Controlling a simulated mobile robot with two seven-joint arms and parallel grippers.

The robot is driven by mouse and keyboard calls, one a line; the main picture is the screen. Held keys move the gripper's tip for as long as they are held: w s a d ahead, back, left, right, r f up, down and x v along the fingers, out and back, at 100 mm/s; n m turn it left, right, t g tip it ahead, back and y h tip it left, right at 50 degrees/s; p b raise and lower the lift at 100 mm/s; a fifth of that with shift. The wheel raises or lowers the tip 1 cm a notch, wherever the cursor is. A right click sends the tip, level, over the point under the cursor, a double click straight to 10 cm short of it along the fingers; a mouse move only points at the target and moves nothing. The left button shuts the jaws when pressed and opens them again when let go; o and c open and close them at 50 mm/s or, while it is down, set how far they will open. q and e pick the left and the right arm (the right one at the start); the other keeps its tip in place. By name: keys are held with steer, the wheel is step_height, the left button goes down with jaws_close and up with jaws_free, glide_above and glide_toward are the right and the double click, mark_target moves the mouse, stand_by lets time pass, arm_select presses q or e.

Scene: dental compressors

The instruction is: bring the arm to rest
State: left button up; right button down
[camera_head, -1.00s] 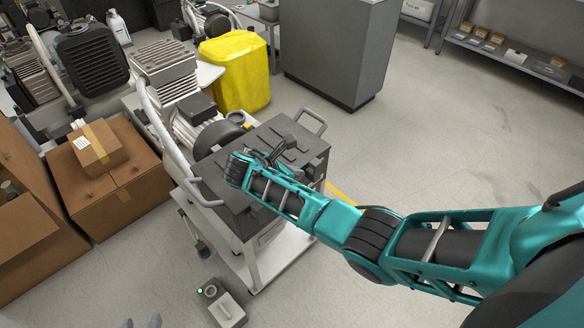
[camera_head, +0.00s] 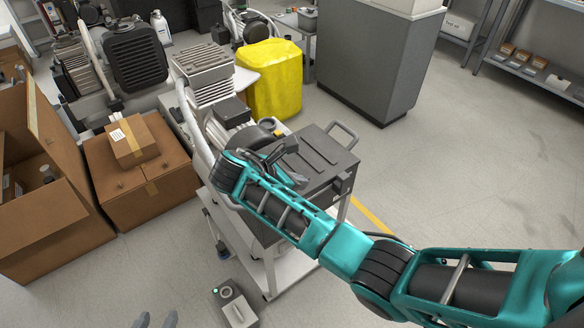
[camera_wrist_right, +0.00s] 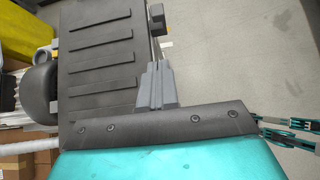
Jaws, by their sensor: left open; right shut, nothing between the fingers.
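My right arm (camera_head: 345,250) is teal and black and reaches from the lower right over the dark top of a wheeled cart (camera_head: 318,158). My right gripper (camera_head: 288,149) is shut and empty above that ribbed top. In the right wrist view, its grey fingers (camera_wrist_right: 157,45) lie together beside the edge of the dark ribbed top (camera_wrist_right: 100,60); I cannot tell how high above it they are. My left gripper (camera_head: 156,321) shows only as two grey fingertips, spread apart, at the bottom edge of the head view.
A compressor (camera_head: 205,80) stands behind the cart's top, with a yellow container (camera_head: 275,80) beyond. Cardboard boxes (camera_head: 150,200) are at left. A small grey device (camera_head: 235,308) is on the floor by the cart. A grey cabinet (camera_head: 375,65) stands behind. Open floor lies right.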

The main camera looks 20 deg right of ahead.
steer(key=s+f+m+g+y, duration=0.1)
steer(key=s+f+m+y, duration=0.2)
steer(key=s+m, duration=0.3)
steer(key=s+f+m+y, duration=0.3)
steer(key=s, duration=0.5)
steer(key=s+d+r+m+t+y, duration=0.1)
steer(key=s+d+r+m+y, duration=0.1)
steer(key=s+r+m, duration=0.3)
steer(key=s+d+r+m+y, duration=0.1)
steer(key=s+d+r+m, duration=0.15)
steer(key=s+m, duration=0.4)
steer(key=w+a+f+n+t+y, duration=0.1)
steer(key=w+a+f+t+y, duration=0.1)
steer(key=w+f+t, duration=0.5)
steer(key=shift+a+f+t, duration=0.3)
steer(key=shift+a+f, duration=0.05)
steer(key=shift+f, duration=0.9)
steer(key=shift+s+d, duration=0.1)
steer(key=shift+d, duration=0.05)
